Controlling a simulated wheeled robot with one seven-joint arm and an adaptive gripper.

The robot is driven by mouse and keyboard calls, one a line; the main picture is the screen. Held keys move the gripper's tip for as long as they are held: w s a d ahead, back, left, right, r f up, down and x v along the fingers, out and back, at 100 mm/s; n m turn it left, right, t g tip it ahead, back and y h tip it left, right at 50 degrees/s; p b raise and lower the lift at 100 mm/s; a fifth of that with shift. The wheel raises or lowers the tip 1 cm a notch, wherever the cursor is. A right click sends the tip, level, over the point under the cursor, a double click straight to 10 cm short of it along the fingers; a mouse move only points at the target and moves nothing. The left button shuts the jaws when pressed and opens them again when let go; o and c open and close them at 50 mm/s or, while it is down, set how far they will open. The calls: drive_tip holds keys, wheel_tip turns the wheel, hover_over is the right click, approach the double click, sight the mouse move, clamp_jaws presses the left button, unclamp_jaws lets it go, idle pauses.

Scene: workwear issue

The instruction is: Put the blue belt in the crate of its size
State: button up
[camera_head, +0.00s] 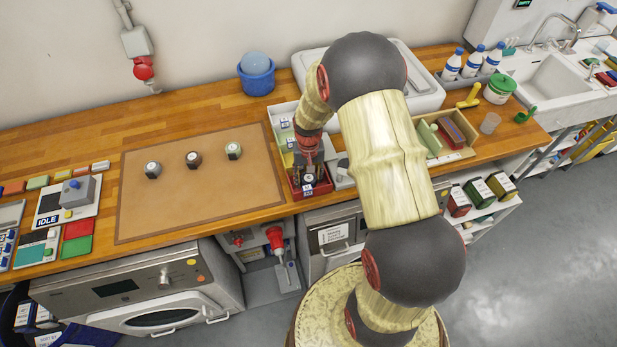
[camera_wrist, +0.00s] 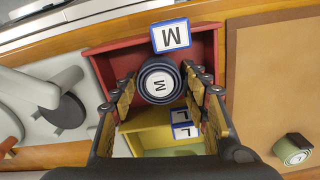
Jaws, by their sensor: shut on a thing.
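The blue belt (camera_wrist: 160,82) is a dark navy roll with a round white label that appears to read M. My gripper (camera_wrist: 158,90) is shut on it, one finger on each side. It also shows in the head view (camera_head: 309,170), pointing down. The belt is at the mouth of the red crate (camera_wrist: 207,47), whose white tag (camera_wrist: 171,36) reads M. Whether the belt touches the crate floor I cannot tell. The red crate also shows in the head view (camera_head: 325,187). A yellow crate (camera_wrist: 140,124) with L tags adjoins it.
Three other rolled belts, a grey-blue one (camera_head: 153,170), a dark one (camera_head: 193,158) and a green one (camera_head: 233,150), stand on the brown mat (camera_head: 200,200). A blue bucket (camera_head: 256,78) stands behind. A wooden tray (camera_head: 462,155) is to the right of my arm.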

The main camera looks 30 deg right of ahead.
drive_tip(key=shift+r, duration=0.1)
drive_tip(key=o, duration=1.3)
drive_tip(key=shift+o, duration=0.2)
